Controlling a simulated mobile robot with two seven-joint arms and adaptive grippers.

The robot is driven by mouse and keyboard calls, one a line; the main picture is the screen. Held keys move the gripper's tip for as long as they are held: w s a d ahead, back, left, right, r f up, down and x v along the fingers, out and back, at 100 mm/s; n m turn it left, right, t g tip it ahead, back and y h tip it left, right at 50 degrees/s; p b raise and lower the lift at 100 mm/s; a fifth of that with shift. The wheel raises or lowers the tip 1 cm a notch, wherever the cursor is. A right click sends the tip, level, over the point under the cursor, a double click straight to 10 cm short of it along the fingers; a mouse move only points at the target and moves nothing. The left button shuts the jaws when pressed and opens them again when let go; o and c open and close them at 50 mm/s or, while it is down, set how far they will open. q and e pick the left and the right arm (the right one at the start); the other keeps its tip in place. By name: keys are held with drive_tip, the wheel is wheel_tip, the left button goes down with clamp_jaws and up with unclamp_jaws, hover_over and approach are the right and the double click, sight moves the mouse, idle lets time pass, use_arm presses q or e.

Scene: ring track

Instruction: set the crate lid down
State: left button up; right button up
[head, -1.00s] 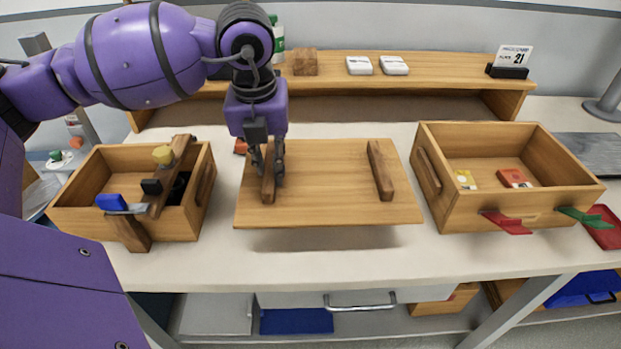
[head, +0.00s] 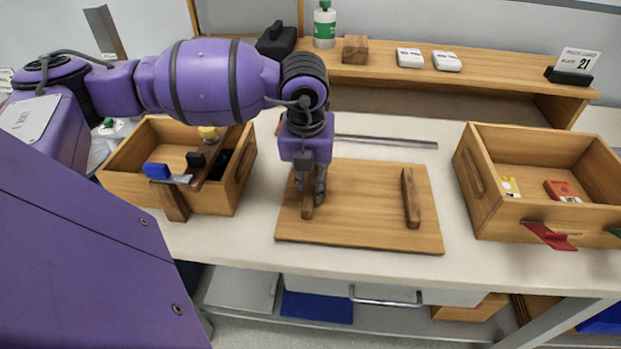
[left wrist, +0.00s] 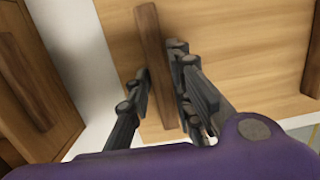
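The crate lid (head: 360,205) is a flat wooden board with two dark bar handles. It lies flat on the white table, or very close to it, between two wooden crates. My left gripper (head: 309,185) points down at the lid's left handle (head: 307,207). In the left wrist view its fingers (left wrist: 160,85) are on both sides of that handle (left wrist: 155,50), close against it. The lid's right handle (head: 411,198) is free. My right gripper is in neither view.
The left crate (head: 233,190) holds tools, with a blue-handled one across its edge. The right crate (head: 490,213) holds small boxes. A thin bar (head: 385,141) lies behind the lid. A raised wooden shelf (head: 500,75) carries a bottle, a block and white boxes.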

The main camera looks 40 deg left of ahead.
use_arm(q)
drive_tip(key=shift+o, duration=1.3)
drive_tip(key=shift+r, duration=0.15)
wheel_tip(320, 180, up, 12)
drive_tip(key=s, duration=0.1)
drive_tip(key=shift+s+d, duration=0.35)
